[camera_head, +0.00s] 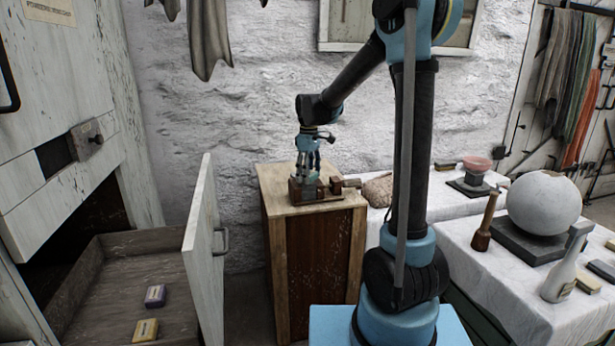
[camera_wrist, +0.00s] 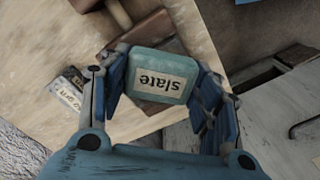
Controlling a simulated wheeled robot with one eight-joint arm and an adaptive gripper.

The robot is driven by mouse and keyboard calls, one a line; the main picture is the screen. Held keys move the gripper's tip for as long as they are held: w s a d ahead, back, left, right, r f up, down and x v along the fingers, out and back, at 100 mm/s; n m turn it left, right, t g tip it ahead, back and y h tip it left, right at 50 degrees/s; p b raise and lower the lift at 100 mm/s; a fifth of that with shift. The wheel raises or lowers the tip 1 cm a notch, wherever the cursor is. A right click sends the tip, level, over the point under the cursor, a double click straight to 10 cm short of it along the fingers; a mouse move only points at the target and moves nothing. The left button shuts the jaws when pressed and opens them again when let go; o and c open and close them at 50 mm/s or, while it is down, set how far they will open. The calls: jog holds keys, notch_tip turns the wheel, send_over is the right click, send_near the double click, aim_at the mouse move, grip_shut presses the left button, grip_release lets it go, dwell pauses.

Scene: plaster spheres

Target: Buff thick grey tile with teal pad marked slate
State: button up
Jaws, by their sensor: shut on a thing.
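The teal pad (camera_wrist: 160,68) carries a label reading "slate", upside down in the wrist view. My gripper (camera_wrist: 158,84) is shut on it, one finger on each side. In the head view my gripper (camera_head: 308,174) points down over a brown wooden vise (camera_head: 316,192) on top of a wooden cabinet. The vise (camera_wrist: 148,38) also shows beyond and under the pad in the wrist view. I cannot make out the thick grey tile; the pad and fingers cover part of the vise. I cannot tell whether the pad touches anything below it.
An open drawer (camera_head: 80,300) at left holds a purple block (camera_head: 155,296) and a yellow block (camera_head: 145,330). A labelled piece (camera_wrist: 70,92) lies left of the pad. A plaster sphere (camera_head: 543,202) and tools crowd the right table.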

jog(key=shift+w+d, duration=0.3)
jog(key=shift+w, duration=0.2)
jog(key=shift+s+a, duration=0.55)
jog(key=shift+s, duration=0.4)
jog(key=shift+s+a, duration=0.5)
jog(key=shift+s, duration=0.4)
jog(key=shift+w+d+r, duration=0.25)
jog(key=shift+w+r, duration=0.1)
jog(key=shift+w, duration=0.15)
jog(key=shift+w+d+r, duration=0.25)
jog(key=shift+w+r, duration=0.05)
jog(key=shift+w, duration=0.15)
